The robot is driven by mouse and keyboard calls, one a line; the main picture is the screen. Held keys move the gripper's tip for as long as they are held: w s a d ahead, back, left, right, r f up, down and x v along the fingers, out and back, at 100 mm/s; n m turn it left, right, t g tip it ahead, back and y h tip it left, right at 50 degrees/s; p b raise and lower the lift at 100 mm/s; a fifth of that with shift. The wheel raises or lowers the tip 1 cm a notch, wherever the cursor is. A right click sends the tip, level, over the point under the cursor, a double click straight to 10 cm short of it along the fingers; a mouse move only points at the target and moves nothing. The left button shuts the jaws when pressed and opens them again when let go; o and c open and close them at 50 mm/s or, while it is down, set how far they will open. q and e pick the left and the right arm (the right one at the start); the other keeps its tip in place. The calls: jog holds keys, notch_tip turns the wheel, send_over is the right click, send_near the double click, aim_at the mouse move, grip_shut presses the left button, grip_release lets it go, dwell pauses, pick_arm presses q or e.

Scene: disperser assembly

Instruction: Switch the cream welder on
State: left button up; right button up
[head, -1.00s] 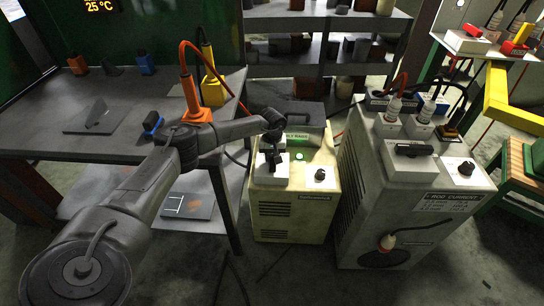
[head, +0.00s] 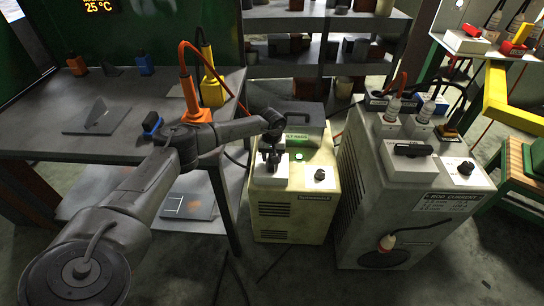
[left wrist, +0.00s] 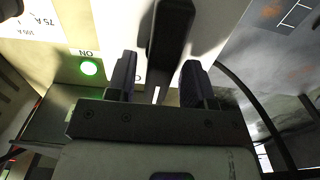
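The cream welder (head: 290,215) stands on the floor at the middle of the head view. A green lamp (head: 299,157) on its top is lit; in the left wrist view the lamp (left wrist: 89,67) glows beside an "ON" label. My left gripper (head: 271,162) is over the white switch plate left of the lamp. In the left wrist view its two fingers (left wrist: 159,82) are apart, with the black switch handle (left wrist: 171,32) ahead and between them. A gap shows between handle and fingers; contact cannot be told. My right gripper is not in view.
A larger grey welder (head: 405,215) with knobs and cables stands to the right. A grey table (head: 100,150) with orange and yellow tools is at the left. Shelves (head: 325,65) stand behind. Cables lie on the floor in front.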

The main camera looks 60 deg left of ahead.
pick_arm(q)
jog(key=shift+o, duration=0.3)
jog(key=shift+r+p, duration=0.3)
jog(key=shift+r, duration=0.2)
notch_tip(320, 180, up, 13)
jog(key=p, duration=0.5)
jog(key=shift+f, duration=0.1)
